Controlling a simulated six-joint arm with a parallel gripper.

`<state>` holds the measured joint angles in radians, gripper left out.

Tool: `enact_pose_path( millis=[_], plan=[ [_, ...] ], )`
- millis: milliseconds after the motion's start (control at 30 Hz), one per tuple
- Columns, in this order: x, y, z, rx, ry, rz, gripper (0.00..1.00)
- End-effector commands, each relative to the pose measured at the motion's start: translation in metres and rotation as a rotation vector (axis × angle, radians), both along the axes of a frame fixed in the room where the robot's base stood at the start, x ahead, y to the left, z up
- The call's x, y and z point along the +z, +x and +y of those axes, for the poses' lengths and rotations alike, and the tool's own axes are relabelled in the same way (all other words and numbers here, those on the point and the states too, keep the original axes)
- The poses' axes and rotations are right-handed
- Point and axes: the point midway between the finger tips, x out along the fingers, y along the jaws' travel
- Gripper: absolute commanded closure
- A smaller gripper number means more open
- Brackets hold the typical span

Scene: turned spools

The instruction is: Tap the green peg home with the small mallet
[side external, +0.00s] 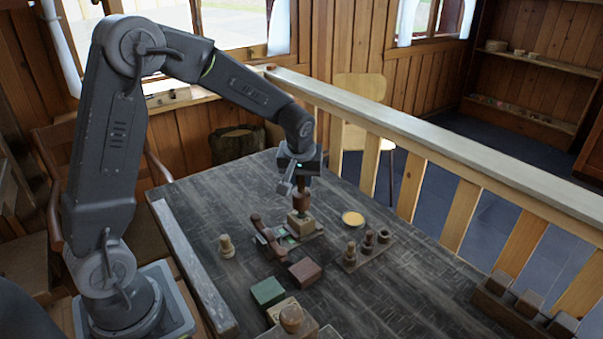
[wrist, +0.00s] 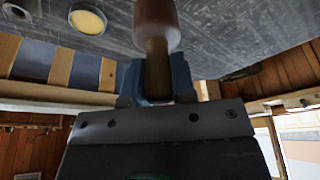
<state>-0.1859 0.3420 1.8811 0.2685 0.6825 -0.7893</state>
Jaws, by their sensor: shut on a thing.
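My gripper (side external: 299,180) is shut on the handle of the small mallet. The mallet's reddish-brown head (side external: 302,203) hangs below the jaws, over a pale wooden block (side external: 300,224). I cannot tell whether the head touches the block or something on it. In the wrist view the brown mallet head (wrist: 157,25) and part of its handle (wrist: 157,68) show in front of the jaws (wrist: 158,80). I cannot make out the green peg; it may be hidden by the mallet head or too small to see.
A dark reddish-brown handled tool (side external: 267,238) lies left of the block. A pale spool (side external: 226,246) stands further left. A rack of turned pieces (side external: 368,250) and a yellow disc (side external: 353,218) are to the right. Green (side external: 268,291) and brown blocks (side external: 305,271) lie in front.

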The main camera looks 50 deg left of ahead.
Motion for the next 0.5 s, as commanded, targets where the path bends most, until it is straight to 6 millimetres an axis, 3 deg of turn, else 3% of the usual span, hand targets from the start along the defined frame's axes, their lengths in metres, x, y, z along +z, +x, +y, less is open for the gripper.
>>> enact_pose_path(
  millis=[267,500],
  plan=[
    [-0.001,-0.002,0.000,0.000,-0.001,0.007,1.00],
    [0.021,-0.001,0.000,0.002,-0.002,0.004,1.00]
  ],
)
